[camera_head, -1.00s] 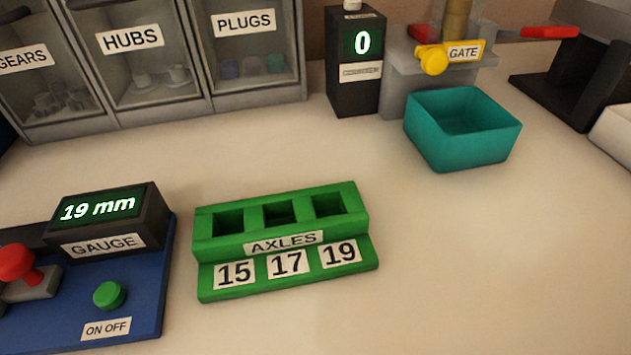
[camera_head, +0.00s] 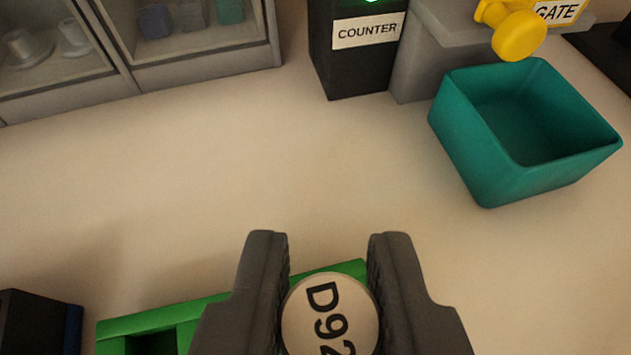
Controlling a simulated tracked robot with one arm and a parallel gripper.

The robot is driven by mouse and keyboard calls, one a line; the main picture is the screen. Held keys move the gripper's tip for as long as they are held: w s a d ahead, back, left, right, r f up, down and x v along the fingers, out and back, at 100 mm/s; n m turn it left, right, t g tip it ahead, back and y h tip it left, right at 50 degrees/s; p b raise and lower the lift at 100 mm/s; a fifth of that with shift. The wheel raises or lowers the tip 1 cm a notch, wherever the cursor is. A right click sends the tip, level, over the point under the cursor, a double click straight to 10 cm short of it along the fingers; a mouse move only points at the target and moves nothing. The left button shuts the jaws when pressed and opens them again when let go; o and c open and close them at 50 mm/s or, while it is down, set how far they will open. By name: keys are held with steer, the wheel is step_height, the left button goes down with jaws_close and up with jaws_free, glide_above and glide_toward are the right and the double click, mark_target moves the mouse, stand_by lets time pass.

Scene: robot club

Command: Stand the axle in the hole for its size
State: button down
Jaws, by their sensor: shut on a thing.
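My gripper (camera_head: 328,258) is at the bottom middle of the view, its two dark fingers shut on a pale round-ended axle (camera_head: 330,312). Its end face carries black lettering that starts D92; the rest is cut off by the lower edge. The green axle holder (camera_head: 172,317) lies below and behind the gripper. One dark square hole (camera_head: 152,343) shows at its left; the other holes and the size labels are hidden or out of view. The axle is over the right part of the holder; whether it touches a hole I cannot tell.
A teal bin (camera_head: 478,150) stands at the right, beside a grey stand with a yellow knob (camera_head: 519,35). A black counter box (camera_head: 354,70) is at the back. Grey cabinets (camera_head: 205,75) line the back left. The dark gauge box (camera_head: 35,322) is at lower left. The middle tabletop is clear.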

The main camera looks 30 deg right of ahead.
mark_target(322, 304)
steer(key=shift+w+d, duration=0.25)
steer(key=shift+w, duration=0.35)
steer(key=shift+f, duration=0.1)
steer(key=shift+f+b, duration=0.6)
steer(key=shift+f, duration=1.15)
steer(key=c, duration=1.3)
jaws_free()
